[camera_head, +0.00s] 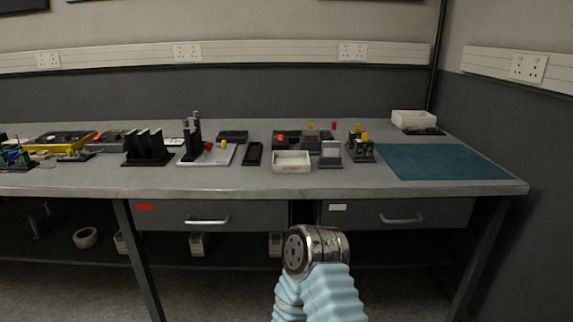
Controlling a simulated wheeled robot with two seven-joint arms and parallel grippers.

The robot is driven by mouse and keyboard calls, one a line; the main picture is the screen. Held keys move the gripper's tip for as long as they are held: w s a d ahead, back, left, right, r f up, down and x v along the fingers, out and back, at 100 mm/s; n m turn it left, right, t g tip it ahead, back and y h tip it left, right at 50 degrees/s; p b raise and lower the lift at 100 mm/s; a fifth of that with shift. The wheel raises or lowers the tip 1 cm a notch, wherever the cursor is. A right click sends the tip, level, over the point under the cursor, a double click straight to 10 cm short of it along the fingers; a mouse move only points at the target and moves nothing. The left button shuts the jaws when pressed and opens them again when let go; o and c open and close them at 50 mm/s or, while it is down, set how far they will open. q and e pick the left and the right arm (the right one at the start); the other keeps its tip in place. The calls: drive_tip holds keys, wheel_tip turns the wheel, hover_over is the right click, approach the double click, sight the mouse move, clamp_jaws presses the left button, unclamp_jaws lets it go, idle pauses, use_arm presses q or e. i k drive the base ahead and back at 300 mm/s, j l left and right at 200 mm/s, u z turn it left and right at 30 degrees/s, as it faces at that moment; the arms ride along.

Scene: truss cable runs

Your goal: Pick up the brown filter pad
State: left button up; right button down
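A small brownish item (311,143), which may be the brown filter pad, sits on the bench among dark trays, just behind the white box. It is too small and dark to be sure. Neither gripper's fingers show. Part of my own arm, with a light blue sleeve and a round metal joint, rises at the bottom centre, in front of the bench and well apart from the items on it.
The grey workbench (228,182) carries a white box (292,167), a grey upright holder (330,153), black racks (146,148) and a blue mat (440,162) at the right. Another white box (413,119) stands at the back right. The mat is clear. Drawers (398,213) sit below.

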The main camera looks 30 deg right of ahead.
sight(309, 135)
drive_tip(key=z, duration=1.4)
drive_tip(key=j+z, duration=0.25)
